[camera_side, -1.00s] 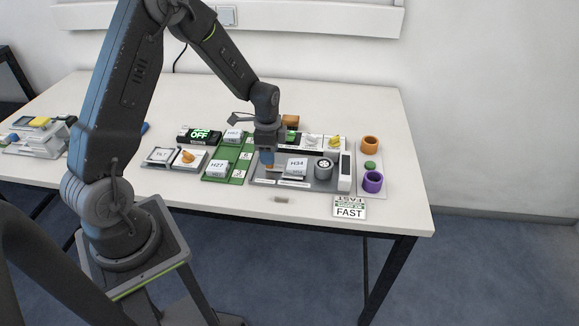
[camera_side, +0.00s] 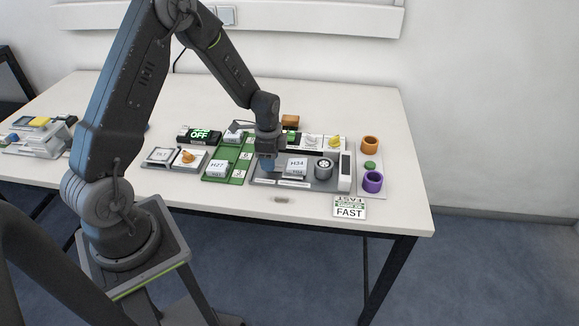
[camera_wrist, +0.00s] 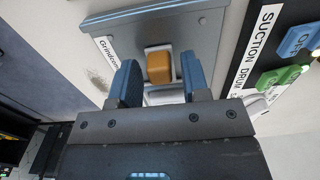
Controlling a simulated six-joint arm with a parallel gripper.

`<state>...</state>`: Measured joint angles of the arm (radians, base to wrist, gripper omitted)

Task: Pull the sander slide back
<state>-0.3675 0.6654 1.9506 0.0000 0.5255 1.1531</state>
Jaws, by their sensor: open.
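The sander unit is a grey plate (camera_side: 258,182) on the table, carrying a white block marked H34 (camera_side: 296,166) and a dark round drum (camera_side: 324,168). My gripper (camera_side: 267,164) is at the plate's left end, left of the H34 block. In the wrist view my gripper (camera_wrist: 161,80) is open, with one blue finger on each side of an orange-tan knob (camera_wrist: 159,66) on the grey plate. I see no clear contact. Part of the knob's base is hidden, and in the side view the fingers cover the knob.
A green tray (camera_side: 212,179) with a block marked H27 (camera_side: 218,166) lies left of the unit. A row of switches (camera_side: 312,141) stands behind it. The front table edge is close.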

